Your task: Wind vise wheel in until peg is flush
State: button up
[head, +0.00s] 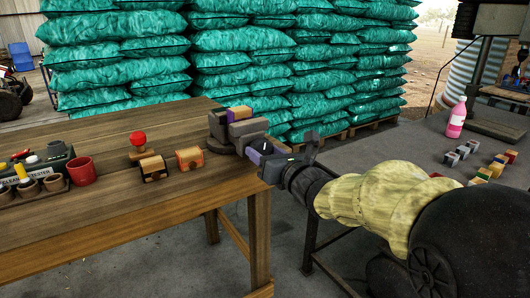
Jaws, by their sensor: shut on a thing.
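The vise (218,127) sits at the far right corner of the wooden bench, a dark grey body with a tan piece and a purple piece showing at its top. A light grey block faces my gripper. I cannot pick out the peg clearly or tell how far it stands out. My gripper (264,162) is at the right side of the vise, past the bench edge, in contact with its front end. It is shut on what seems to be the vise wheel, which the gripper and wrist mostly hide.
The wooden bench (105,205) holds wooden blocks (190,158), a red-knobbed piece (138,141), a red cup (82,172) and small pots at left. A grey table (375,150) at right carries a pink bottle (457,118) and several small blocks. Green sacks (240,65) are stacked behind.

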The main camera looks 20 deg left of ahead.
jog(key=m, duration=0.3)
jog(key=m+p, duration=0.1)
jog(key=m, duration=0.3)
jog(key=shift+m, duration=0.4)
jog(key=m+p, duration=0.1)
jog(key=m, duration=0.3)
jog(key=shift+f+p, duration=0.1)
jog(key=shift+p, duration=0.2)
jog(key=m+p, duration=0.1)
jog(key=m, duration=0.3)
jog(key=m+p, duration=0.3)
jog(key=m, duration=0.4)
jog(key=m+p, duration=0.2)
jog(key=m, duration=0.1)
jog(key=shift+m, duration=0.3)
jog(key=shift+f+m, duration=0.2)
jog(key=shift+m, duration=0.5)
jog(key=o, duration=1.1)
jog(key=shift+d+r, duration=0.1)
jog(key=shift+r, duration=0.1)
